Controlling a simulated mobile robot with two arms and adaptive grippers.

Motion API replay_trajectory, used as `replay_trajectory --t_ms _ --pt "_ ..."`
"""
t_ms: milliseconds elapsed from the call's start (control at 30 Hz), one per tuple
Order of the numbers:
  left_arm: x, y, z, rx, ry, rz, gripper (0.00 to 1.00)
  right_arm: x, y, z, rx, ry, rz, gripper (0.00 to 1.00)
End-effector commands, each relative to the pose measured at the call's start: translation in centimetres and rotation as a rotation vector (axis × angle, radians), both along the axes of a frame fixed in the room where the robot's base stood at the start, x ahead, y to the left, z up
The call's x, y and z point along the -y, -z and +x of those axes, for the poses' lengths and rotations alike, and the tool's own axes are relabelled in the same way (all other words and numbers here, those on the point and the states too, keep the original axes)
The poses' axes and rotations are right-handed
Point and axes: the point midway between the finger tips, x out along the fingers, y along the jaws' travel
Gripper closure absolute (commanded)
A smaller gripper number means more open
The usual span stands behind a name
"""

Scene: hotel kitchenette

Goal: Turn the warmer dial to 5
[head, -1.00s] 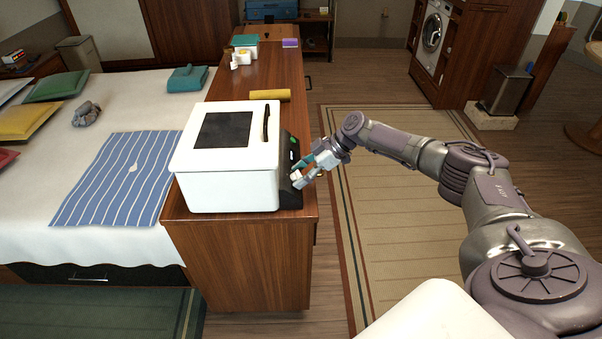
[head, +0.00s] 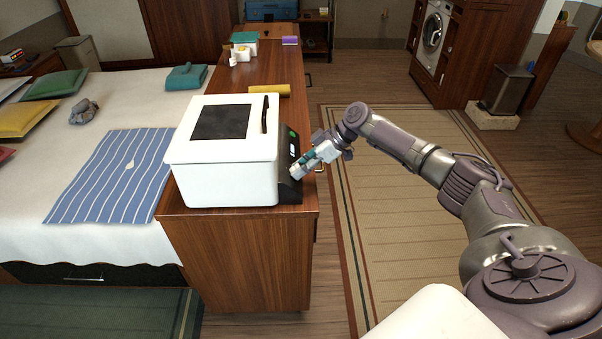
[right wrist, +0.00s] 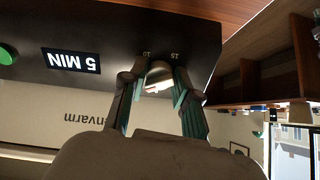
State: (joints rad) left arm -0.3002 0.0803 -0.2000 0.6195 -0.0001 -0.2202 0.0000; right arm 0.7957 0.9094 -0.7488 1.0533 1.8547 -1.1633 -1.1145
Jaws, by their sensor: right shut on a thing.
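The white warmer (head: 230,178) stands at the front end of the wooden counter, its lid down. Its black sloped control panel (head: 289,193) faces right. In the right wrist view the panel (right wrist: 100,22) appears upside down, with a green button (right wrist: 6,54) and a lit display (right wrist: 71,61) reading "5 MIN". My right gripper (head: 297,171) is at the panel's near part. Marks 10 and 15 show beside the fingertips. My left gripper is out of view.
A yellow roll (head: 268,90) lies behind the warmer on the counter (head: 270,65), with small items farther back. The bed with a striped cloth (head: 115,175) is on the left. Open rug floor (head: 385,220) lies right of the counter.

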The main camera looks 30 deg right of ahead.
Motion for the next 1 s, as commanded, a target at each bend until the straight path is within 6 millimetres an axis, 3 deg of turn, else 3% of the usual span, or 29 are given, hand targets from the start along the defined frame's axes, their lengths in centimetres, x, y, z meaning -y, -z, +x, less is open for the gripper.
replay_trajectory --t_ms 367,400,533,867,1000 --pt "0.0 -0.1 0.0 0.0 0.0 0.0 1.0 0.0 -0.1 0.0 -0.026 0.03 0.014 1.0" --pt "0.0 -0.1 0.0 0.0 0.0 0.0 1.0 0.0 -0.1 0.0 -0.026 0.03 0.014 0.67" --pt "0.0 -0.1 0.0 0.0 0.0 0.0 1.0 0.0 -0.1 0.0 -0.026 0.03 0.014 0.45" --pt "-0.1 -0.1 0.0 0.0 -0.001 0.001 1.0 0.2 -0.2 -0.1 -0.025 0.031 0.013 0.44" --pt "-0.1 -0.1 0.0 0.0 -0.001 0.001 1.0 1.2 -1.2 -0.6 -0.025 0.032 0.013 0.44"
